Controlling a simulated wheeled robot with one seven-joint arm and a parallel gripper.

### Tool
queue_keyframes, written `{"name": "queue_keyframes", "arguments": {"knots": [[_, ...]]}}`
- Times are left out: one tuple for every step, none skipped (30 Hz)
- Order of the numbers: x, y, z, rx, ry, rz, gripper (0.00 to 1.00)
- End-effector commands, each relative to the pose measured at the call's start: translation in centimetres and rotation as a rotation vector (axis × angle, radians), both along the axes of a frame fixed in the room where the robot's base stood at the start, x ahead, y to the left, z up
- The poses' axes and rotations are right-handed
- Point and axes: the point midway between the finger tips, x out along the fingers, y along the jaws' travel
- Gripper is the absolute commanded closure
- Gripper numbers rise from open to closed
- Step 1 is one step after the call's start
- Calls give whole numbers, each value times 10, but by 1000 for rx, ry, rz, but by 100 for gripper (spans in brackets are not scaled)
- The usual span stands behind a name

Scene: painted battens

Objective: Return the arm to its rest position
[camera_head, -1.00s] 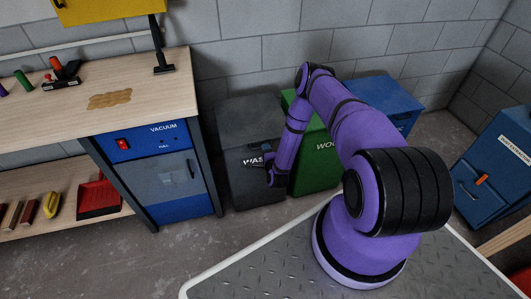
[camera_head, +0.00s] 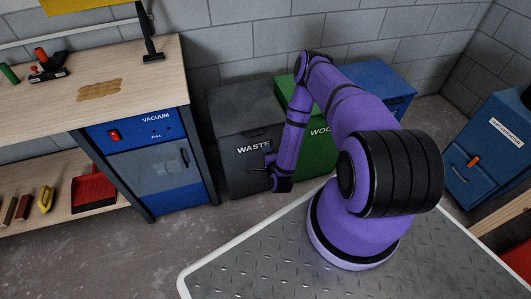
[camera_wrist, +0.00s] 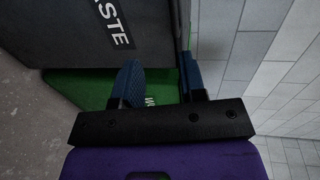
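My purple arm reaches up from my base and bends down to my gripper (camera_head: 268,172), which is in front of the dark grey waste bin (camera_head: 233,103). In the wrist view the two blue-dark fingers of my gripper (camera_wrist: 160,82) stand apart with nothing between them. The green wood bin (camera_wrist: 75,88) shows behind and between the fingers. The dark bin with its white label (camera_wrist: 113,25) fills the upper left of that view.
A blue vacuum cabinet (camera_head: 155,165) and a wooden workbench (camera_head: 60,95) stand at left. The green bin (camera_head: 318,165) and a blue bin (camera_head: 388,82) are behind my arm. Another blue container (camera_head: 480,180) is at right. Bare floor (camera_head: 130,245) lies at lower left.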

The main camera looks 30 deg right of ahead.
Motion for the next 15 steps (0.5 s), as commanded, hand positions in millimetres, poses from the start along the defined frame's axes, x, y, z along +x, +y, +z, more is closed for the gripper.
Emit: {"name": "queue_keyframes", "arguments": {"knots": [[0,0,0,0,0,0,62],[0,0,0,0,0,0,62],[0,0,0,0,0,0,62],[0,0,0,0,0,0,62],[0,0,0,0,0,0,62],[0,0,0,0,-1,0,62],[1,0,0,0,-1,0,62],[1,0,1,-1,-1,1,62],[3,-1,2,-3,1,4,62],[5,-1,4,-7,3,8,62],[8,-2,7,-13,6,13,62],[13,-3,11,-23,13,24,62],[19,-4,16,-33,20,35,62],[25,-6,21,-43,27,46,62],[34,-8,30,-62,41,65,62]]}}
